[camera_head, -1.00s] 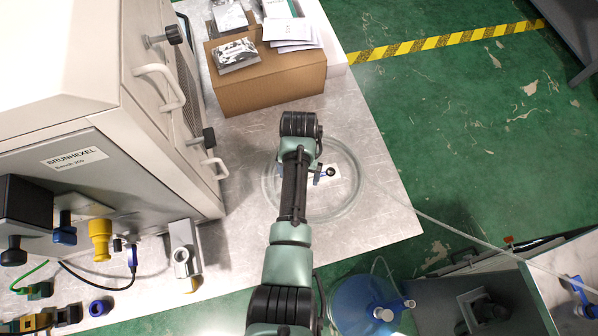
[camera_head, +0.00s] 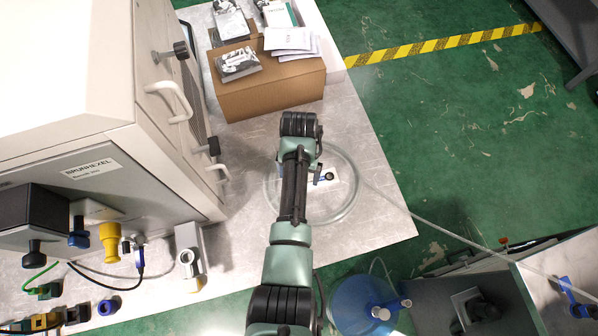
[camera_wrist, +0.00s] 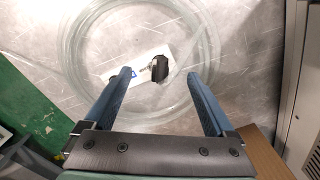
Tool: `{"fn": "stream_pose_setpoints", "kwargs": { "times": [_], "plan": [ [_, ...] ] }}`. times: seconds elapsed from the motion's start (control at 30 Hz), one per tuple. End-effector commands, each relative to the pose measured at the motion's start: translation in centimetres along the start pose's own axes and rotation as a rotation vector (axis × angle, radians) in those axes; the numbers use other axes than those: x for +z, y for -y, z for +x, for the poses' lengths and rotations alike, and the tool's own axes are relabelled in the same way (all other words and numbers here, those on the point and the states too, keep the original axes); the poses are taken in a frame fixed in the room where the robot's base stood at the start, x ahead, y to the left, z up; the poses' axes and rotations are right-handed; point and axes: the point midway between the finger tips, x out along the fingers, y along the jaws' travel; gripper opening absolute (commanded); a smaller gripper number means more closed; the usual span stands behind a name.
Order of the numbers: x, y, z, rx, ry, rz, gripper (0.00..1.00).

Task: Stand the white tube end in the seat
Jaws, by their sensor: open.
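A coil of clear tube (camera_head: 349,211) lies on the metal-topped table, with a white card (camera_head: 346,183) inside it. I cannot tell which piece is the white tube end. A grey block with a round opening (camera_head: 187,257) stands beside the machine; whether it is the seat is unclear.
A white machine (camera_head: 150,180) with handles and knobs stands at the left. A cardboard box (camera_head: 270,92) with packets on top is at the back. A tube runs right from the coil. A blue bottle (camera_head: 362,305) stands near the front. Table right of the coil is clear.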

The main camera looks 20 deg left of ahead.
Motion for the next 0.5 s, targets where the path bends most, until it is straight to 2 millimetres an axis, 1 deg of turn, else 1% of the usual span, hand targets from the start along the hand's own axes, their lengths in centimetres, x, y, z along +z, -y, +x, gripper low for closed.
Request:
{"fn": "stream_pose_setpoints", "kwargs": {
  "times": [0.03, 0.5],
  "plan": [
    [0.0, 0.0, -0.5, 0.0, 0.0, 0.0, 0.89],
    [0.0, 0.0, -2.8, 0.0, 0.0, 0.0, 0.89]
  ]
}}
